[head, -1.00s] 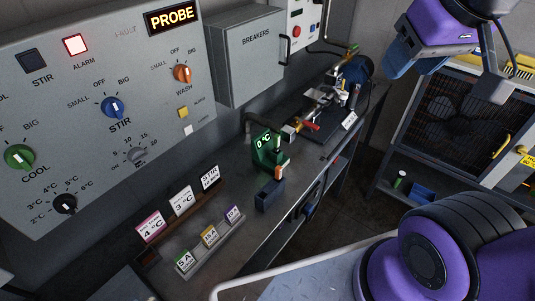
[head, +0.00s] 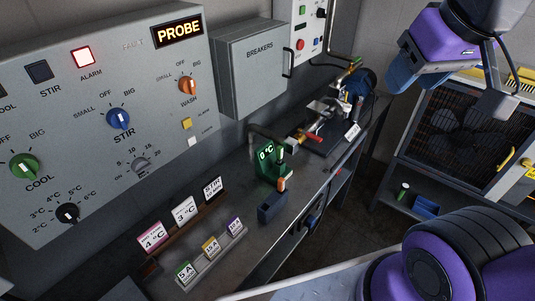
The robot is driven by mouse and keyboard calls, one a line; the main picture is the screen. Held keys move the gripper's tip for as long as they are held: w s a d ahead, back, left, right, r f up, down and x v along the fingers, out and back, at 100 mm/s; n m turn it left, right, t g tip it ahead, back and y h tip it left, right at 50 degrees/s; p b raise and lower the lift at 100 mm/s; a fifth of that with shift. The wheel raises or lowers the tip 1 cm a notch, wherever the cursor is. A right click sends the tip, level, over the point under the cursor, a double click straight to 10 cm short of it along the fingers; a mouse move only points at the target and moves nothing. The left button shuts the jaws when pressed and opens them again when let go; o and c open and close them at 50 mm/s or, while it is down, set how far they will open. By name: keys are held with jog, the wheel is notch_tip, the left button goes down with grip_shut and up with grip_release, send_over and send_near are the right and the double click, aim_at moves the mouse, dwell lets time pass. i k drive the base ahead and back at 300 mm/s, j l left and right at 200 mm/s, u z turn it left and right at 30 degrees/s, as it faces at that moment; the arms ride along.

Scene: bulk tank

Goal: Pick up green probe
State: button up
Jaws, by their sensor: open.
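A green probe unit (head: 266,163) with a lit "0 °C" display stands on the grey bench below the breaker box. A small orange-and-white piece (head: 282,183) shows at its front side, just above a dark blue block (head: 271,207). I cannot tell whether it is part of the unit. My gripper (head: 452,88) hangs at the upper right, apart from the probe and high over the floor side of the bench. It is open and nothing shows between its fingers.
A control panel (head: 60,120) with a lit "PROBE" sign fills the left wall. Label cards (head: 184,210) and small fuse tags (head: 210,245) stand on the near bench. A clamp-like fixture (head: 325,125) stands farther along. A fan cabinet (head: 460,130) is at right.

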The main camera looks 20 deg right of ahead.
aim_at(279, 150)
jog(key=i+l, duration=0.15)
jog(key=l, duration=0.25)
jog(key=i+l, duration=0.15)
jog(key=l, duration=0.25)
jog(key=i+l, duration=0.1)
jog(key=l, duration=0.3)
jog(key=i+l+u, duration=0.1)
jog(key=l+u, duration=0.9)
jog(key=u, duration=1.25)
jog(key=i+l, duration=0.05)
jog(key=l, duration=0.05)
